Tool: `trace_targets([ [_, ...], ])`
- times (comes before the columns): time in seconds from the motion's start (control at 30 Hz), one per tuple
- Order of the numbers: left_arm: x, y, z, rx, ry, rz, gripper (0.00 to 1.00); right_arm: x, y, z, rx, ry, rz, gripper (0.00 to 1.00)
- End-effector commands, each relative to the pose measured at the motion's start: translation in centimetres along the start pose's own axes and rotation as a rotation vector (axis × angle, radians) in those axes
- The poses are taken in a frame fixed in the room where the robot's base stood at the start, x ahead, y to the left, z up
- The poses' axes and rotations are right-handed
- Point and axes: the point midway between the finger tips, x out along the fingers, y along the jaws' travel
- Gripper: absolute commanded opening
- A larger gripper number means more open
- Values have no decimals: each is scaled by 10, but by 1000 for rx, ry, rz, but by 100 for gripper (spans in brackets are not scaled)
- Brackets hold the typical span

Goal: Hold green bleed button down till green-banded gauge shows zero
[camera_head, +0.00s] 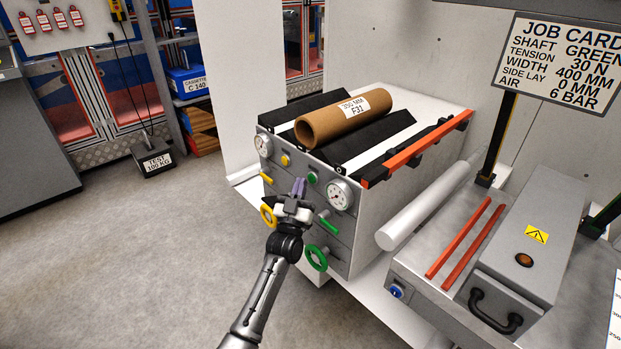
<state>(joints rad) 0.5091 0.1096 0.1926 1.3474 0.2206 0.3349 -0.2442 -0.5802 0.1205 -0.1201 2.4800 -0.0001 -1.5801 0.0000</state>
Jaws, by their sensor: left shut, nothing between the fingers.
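The green bleed button (312,178) sits on the grey front panel (345,235) of the cabinet, between two round gauges. The right gauge (340,196) is on the green side of the panel; its needle reading and any green band are too small to tell. The left gauge (263,145) is beside the yellow button (285,160). My left gripper (299,186) is shut and empty, its purple fingertips just left of the green button in the picture. I cannot tell whether they touch the panel. My right gripper is not in view.
A green lever (329,227) and green handwheel (316,258) are below the right gauge. A yellow lever (265,177) and yellow handwheel (268,215) are to the left. A cardboard roll (345,117) lies on top. Open floor (150,250) lies left.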

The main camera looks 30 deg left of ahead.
Motion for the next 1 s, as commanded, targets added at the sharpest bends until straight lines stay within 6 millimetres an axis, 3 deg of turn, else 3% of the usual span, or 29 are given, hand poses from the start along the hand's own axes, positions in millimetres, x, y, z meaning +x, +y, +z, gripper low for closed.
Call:
trace_targets([
  [0.17,0,-1,-1,1,0,0,0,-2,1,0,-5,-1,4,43],
  [0.63,-27,-21,-23,2,-1,0,0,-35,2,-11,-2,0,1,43],
  [1.0,-35,-26,-25,1,0,0,0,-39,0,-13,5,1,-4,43],
])
